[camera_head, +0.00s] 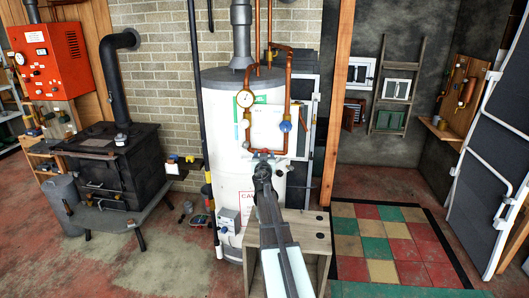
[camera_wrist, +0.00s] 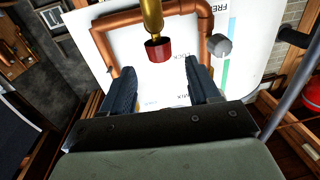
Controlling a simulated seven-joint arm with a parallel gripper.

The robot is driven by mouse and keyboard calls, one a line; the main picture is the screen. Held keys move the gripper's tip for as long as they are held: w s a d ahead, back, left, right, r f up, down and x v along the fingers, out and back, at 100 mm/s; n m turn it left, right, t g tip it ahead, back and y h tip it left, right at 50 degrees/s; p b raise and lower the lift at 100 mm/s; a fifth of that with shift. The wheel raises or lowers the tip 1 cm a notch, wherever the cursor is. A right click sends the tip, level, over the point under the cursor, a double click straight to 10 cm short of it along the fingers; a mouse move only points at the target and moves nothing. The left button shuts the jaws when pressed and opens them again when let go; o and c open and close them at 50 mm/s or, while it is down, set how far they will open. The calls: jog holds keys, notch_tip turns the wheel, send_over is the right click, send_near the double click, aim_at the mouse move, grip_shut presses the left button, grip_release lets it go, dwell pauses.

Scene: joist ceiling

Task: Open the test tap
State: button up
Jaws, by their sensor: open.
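Copper pipework with valves runs over the front of the white cylindrical tank (camera_head: 225,180). A brass fitting with a red end (camera_wrist: 158,48) hangs just beyond the gap between my fingers in the wrist view, apart from both. It may be the test tap, but I cannot tell for sure. A grey round knob (camera_wrist: 218,44) sits to its right, by the copper pipe (camera_wrist: 101,42). My gripper (camera_wrist: 160,88) is open and empty, facing the tank. In the head view my gripper (camera_head: 266,156) is at the lower pipe and hides part of it.
A round gauge (camera_head: 245,98) and a blue knob (camera_head: 285,126) are on the pipes above my gripper. A wooden box (camera_head: 315,240) stands below my arm. A black stove (camera_head: 110,165) is at the left. The checkered floor at the right is clear.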

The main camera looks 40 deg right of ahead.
jog(key=v, duration=0.6)
jog(key=shift+c, duration=0.2)
jog(key=s+d+f+m+g+h, duration=0.2)
jog(key=s+d, duration=0.6)
jog(key=d, duration=0.5)
jog(key=w+a+n+t+y, duration=0.45)
jog(key=a+n+y, duration=0.25)
jog(key=a+y, duration=0.2)
jog(key=shift+t, duration=0.45)
jog(key=x, duration=1.3)
jog(key=shift+w+d+r, duration=0.15)
jog(key=shift+d, duration=0.05)
jog(key=shift+y, duration=0.3)
jog(key=c, duration=0.9)
